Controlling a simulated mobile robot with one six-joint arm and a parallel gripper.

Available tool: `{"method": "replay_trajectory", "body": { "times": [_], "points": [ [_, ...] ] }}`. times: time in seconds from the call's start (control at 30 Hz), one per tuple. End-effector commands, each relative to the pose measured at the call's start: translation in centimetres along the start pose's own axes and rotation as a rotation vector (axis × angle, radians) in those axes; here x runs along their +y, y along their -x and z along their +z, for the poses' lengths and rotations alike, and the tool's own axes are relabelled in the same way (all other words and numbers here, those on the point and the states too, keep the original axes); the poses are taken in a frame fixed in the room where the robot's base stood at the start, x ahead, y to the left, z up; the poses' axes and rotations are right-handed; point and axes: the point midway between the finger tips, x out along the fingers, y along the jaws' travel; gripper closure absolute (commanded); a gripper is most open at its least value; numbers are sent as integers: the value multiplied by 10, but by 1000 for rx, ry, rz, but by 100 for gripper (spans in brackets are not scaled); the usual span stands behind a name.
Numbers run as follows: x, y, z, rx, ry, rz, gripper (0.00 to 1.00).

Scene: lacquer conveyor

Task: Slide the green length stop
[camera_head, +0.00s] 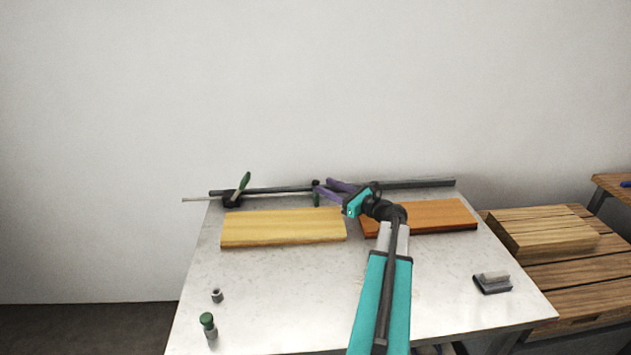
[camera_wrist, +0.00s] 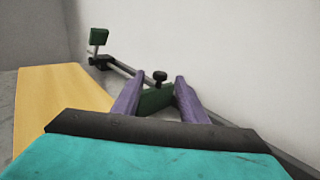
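The green length stop (camera_wrist: 157,99) is a small dark green plate with a black knob on top, mounted on a dark rail (camera_wrist: 122,67). In the head view the stop (camera_head: 317,199) hangs on the rail (camera_head: 280,190) at the table's back edge, right at the tips of my gripper (camera_head: 321,184). My gripper is open and holds nothing. Whether a finger touches the stop, I cannot tell.
A green-handled clamp (camera_head: 241,187) sits at the rail's left end. A yellow board (camera_head: 283,228) and an orange-brown board (camera_head: 435,216) lie before the rail. A green-topped bottle (camera_head: 208,326), a small grey cylinder (camera_head: 217,296) and a grey block (camera_head: 492,282) stand nearer.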

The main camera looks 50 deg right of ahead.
Motion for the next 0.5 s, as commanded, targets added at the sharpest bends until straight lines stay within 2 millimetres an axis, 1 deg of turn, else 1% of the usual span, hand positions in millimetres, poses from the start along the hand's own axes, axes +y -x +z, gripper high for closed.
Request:
{"method": "replay_trajectory", "body": {
  "times": [0.03, 0.1, 0.3, 0.5],
  "points": [
    [0, -9, 1, 0, 0, 3, 61],
    [-1, -19, 1, 0, 0, 2, 61],
    [-1, -44, 1, -1, -1, 1, 61],
    [0, -57, 0, -1, -1, 1, 61]
  ]
}}
